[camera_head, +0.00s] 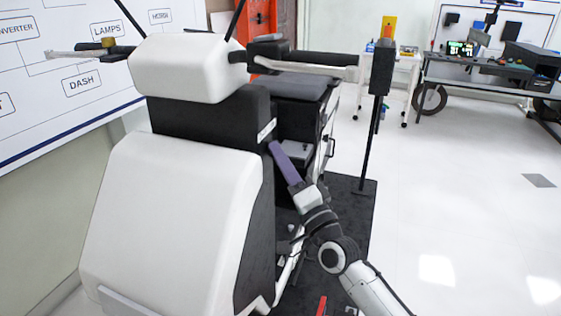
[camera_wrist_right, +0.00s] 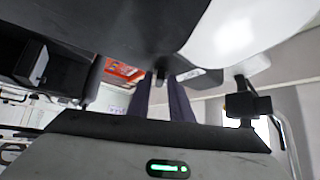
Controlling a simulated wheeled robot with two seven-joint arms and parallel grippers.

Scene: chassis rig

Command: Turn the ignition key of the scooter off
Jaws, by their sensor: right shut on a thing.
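The scooter (camera_head: 165,215) stands at the left of the head view, with a white front panel and a dark body behind it. My right gripper (camera_head: 275,147) reaches up to the dark side of the scooter's body, just behind the front cover. Its purple fingers point at that side. In the right wrist view the fingers (camera_wrist_right: 159,84) close around a small dark piece, the ignition key (camera_wrist_right: 160,76), at the underside of the dark panel. The key's turned angle is hard to tell. In the head view the key is hidden. My left gripper is not in view.
The handlebar (camera_head: 310,58) sticks out to the right above my right arm. A dark post (camera_head: 372,130) stands on a dark mat right of the scooter. A workbench (camera_head: 470,80) is at the back right.

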